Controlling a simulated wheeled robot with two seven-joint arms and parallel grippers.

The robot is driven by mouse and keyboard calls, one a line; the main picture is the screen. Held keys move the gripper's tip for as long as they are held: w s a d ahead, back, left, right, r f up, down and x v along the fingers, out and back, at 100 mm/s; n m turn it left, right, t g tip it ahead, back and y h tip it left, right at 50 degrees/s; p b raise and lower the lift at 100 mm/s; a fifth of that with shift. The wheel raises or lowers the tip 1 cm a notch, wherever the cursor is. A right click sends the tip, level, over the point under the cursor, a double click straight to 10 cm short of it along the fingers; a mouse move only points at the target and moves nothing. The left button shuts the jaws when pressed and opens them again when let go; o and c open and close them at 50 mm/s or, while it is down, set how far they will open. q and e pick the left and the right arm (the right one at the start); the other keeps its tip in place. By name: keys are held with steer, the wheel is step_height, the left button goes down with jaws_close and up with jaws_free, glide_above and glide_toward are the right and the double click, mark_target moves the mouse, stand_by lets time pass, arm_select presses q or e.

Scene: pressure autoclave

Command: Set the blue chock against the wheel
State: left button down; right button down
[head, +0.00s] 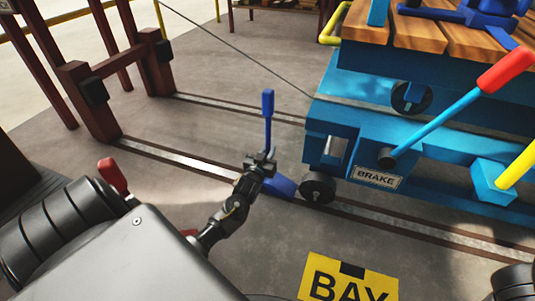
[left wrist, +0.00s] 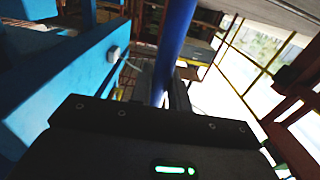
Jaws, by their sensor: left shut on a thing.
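The blue chock (head: 281,187) is a wedge with an upright blue handle, low at the near rail in the head view. My left gripper (head: 262,163) is shut on the handle, whose top sticks up above the fingers. The handle also shows as a blue post in the left wrist view (left wrist: 177,40). The dark wheel (head: 318,189) of the blue cart (head: 345,152) stands on the near rail, just right of the wedge. The wedge's right end is very close to the wheel; I cannot tell whether they touch. My right gripper is out of view.
Two rails (head: 175,163) cross the floor to a dark red frame (head: 92,105) at the left. The cart carries a brake lever with a red grip (head: 505,69) and a wooden deck (head: 420,35). A yellow BAY sign (head: 348,279) lies in front.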

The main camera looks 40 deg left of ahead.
arm_select(q)
steer(key=shift+r, duration=0.2)
steer(key=c, duration=1.7)
jaws_free()
steer(key=shift+f, duration=0.25)
steer(key=shift+c, duration=0.2)
steer(key=o, duration=0.4)
steer(key=shift+r, duration=0.1)
